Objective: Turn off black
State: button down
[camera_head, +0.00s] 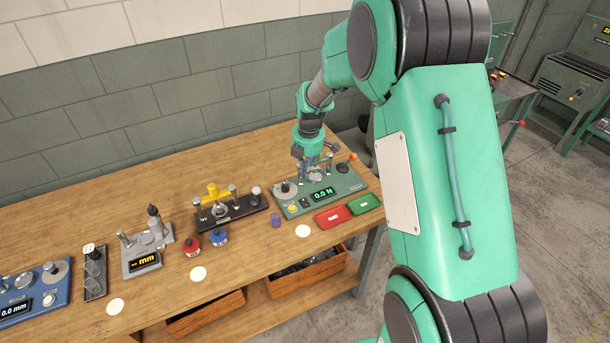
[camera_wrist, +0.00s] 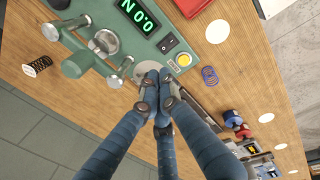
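The green force tester (camera_head: 345,186) stands at the right part of the workbench, its lit display (camera_head: 322,194) reading 0.0 N. Its small black rocker switch (camera_head: 305,202) sits beside the display; in the wrist view the black switch (camera_wrist: 168,43) shows between the display and a yellow button (camera_wrist: 183,60). I cannot tell its on or off position. My gripper (camera_head: 318,166) is over the tester's rear part. In the wrist view the blue fingers of my gripper (camera_wrist: 158,78) are together at the tips, with nothing seen between them, apart from the switch in the picture.
Metal posts (camera_wrist: 115,80) of the tester stand close to my fingers. A purple spring (camera_head: 275,219), a red tray (camera_head: 333,217) and a green tray (camera_head: 364,202) lie near the tester.

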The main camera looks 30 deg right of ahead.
jog(key=b, duration=0.2)
send_near(303, 198)
jog(key=f, duration=0.5)
jog(key=shift+w+f, duration=0.15)
jog(key=shift+w, duration=0.15)
jog(key=shift+w+f, duration=0.15)
jog(key=shift+f, duration=0.6)
jog(key=shift+w+f, duration=0.15)
jog(key=shift+f, duration=0.2)
jog(key=shift+s+r, duration=0.35)
jog(key=shift+s, duration=0.45)
jog(key=shift+r, duration=0.1)
